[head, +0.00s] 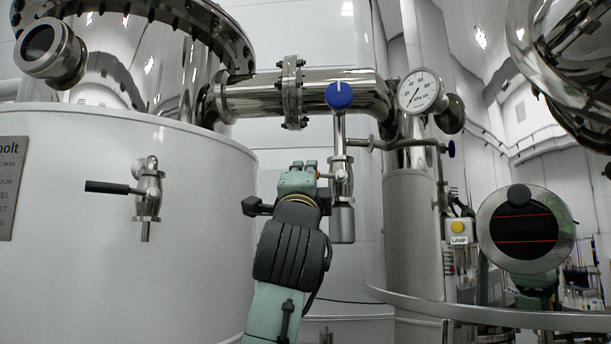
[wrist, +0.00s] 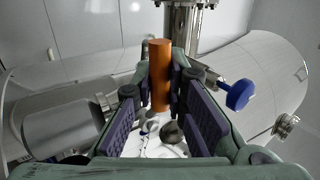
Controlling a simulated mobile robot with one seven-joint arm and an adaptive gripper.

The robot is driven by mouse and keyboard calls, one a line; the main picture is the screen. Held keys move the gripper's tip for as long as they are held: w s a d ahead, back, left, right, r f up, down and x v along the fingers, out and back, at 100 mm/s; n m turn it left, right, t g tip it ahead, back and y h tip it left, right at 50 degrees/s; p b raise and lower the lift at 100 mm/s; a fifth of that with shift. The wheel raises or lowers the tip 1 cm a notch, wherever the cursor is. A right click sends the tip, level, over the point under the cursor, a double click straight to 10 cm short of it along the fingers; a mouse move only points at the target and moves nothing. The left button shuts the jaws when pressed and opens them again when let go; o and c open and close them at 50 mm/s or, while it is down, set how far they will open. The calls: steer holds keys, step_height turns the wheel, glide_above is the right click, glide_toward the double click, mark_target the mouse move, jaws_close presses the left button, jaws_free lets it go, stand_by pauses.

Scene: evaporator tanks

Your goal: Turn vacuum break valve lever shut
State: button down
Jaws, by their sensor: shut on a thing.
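The vacuum break valve lever shows in the wrist view as an orange cylindrical grip (wrist: 160,60) between my fingers, pointing toward the camera. In the head view, only a small orange spot of it shows beside my fingertips, and the rest is hidden by my gripper. The steel valve body (head: 342,172) stands on the vertical pipe just right of my gripper. My gripper (head: 304,168) is shut on the lever, with its purple-padded fingers on either side of it in the wrist view (wrist: 161,90).
A blue round knob (head: 339,95) sits above the valve, and a grey cylinder (head: 342,224) hangs below it. A pressure gauge (head: 421,92) is at upper right. A white tank (head: 70,260) with a black-handled tap (head: 110,187) stands left. A curved rail (head: 480,316) crosses lower right.

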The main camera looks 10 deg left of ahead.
steer(key=shift+r+m+h, duration=0.15)
steer(key=shift+m+h, duration=0.25)
steer(key=shift+m, duration=0.1)
steer(key=c, duration=1.9)
jaws_free()
steer(key=shift+d, duration=0.1)
steer(key=shift+s, duration=0.1)
steer(key=v, duration=1.2)
